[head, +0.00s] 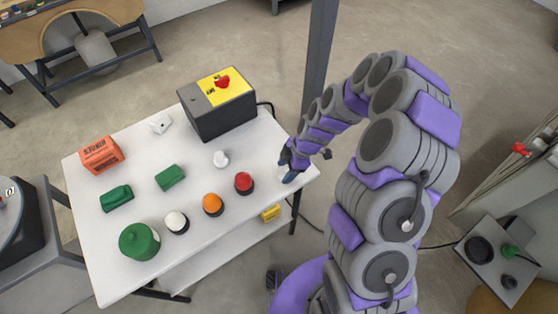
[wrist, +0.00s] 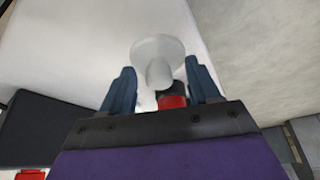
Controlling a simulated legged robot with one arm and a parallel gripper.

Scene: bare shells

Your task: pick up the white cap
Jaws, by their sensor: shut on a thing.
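In the wrist view the white cap (wrist: 157,50), a pale disc with a short stem, is between the two dark blue fingers of my gripper (wrist: 160,80). The fingers are shut on it. In the head view my gripper (head: 290,168) is low at the right end of the white table (head: 215,238). The cap is too small and too much covered there to make out clearly.
A black box (head: 222,120) with a yellow top stands behind. Orange (head: 213,203) and green (head: 139,241) items sit further left. A dark post (head: 318,60) rises behind.

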